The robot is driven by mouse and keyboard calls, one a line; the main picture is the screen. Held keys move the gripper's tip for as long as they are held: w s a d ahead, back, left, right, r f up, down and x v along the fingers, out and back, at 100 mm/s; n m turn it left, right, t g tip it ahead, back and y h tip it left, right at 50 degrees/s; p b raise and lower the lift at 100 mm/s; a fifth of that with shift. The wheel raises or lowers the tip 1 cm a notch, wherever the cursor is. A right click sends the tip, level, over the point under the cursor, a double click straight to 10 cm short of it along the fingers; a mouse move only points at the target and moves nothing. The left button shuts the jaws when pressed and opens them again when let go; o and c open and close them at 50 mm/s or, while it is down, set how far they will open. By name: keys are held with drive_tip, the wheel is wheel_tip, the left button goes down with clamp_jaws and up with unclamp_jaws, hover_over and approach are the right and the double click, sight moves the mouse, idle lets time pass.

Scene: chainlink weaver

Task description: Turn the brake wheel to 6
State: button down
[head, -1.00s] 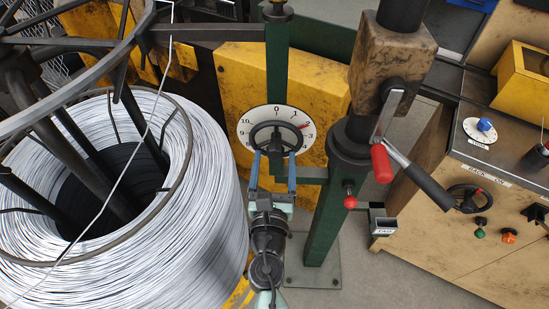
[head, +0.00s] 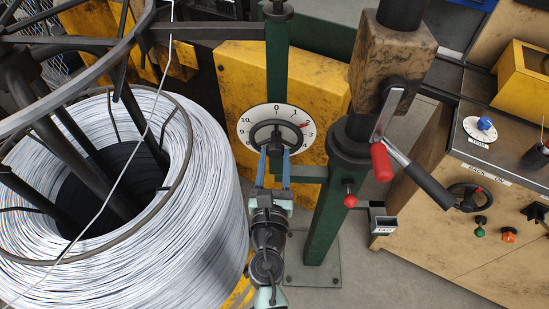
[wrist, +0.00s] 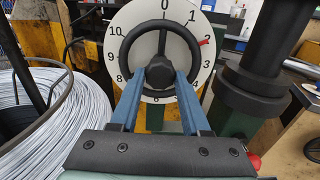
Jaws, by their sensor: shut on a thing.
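The black brake wheel (head: 265,127) stands in front of a white numbered dial (head: 247,114) on a green post. In the wrist view the wheel (wrist: 127,45) has a rim, spokes and a dark central hub (wrist: 160,72). A red pointer (wrist: 204,42) lies at about the 2 on the dial (wrist: 198,28). My gripper (head: 274,150) reaches up from below. In the wrist view my gripper's blue fingers (wrist: 161,85) are shut on the hub, one on each side.
A large coil of silvery wire (head: 205,200) stands close on the left. A green column (head: 327,215) with a red-knobbed lever (head: 350,201) and a crank (head: 425,182) is close on the right. A control bench (head: 440,230) lies farther right.

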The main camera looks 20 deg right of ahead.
drive_tip(key=shift+m, duration=0.3)
drive_tip(key=m+b, duration=0.1)
drive_tip(key=m, duration=0.4)
drive_tip(key=shift+b, duration=0.4)
drive_tip(key=m+b, duration=0.1)
drive_tip(key=m, duration=0.4)
drive_tip(key=shift+m+b, duration=0.4)
drive_tip(key=m+b, duration=0.2)
drive_tip(key=m, duration=0.4)
drive_tip(key=shift+b, duration=0.35)
drive_tip(key=m+b, duration=0.3)
drive_tip(key=m, duration=0.3)
drive_tip(key=shift+r, duration=0.1)
drive_tip(key=shift+c, duration=1.8)
unclamp_jaws()
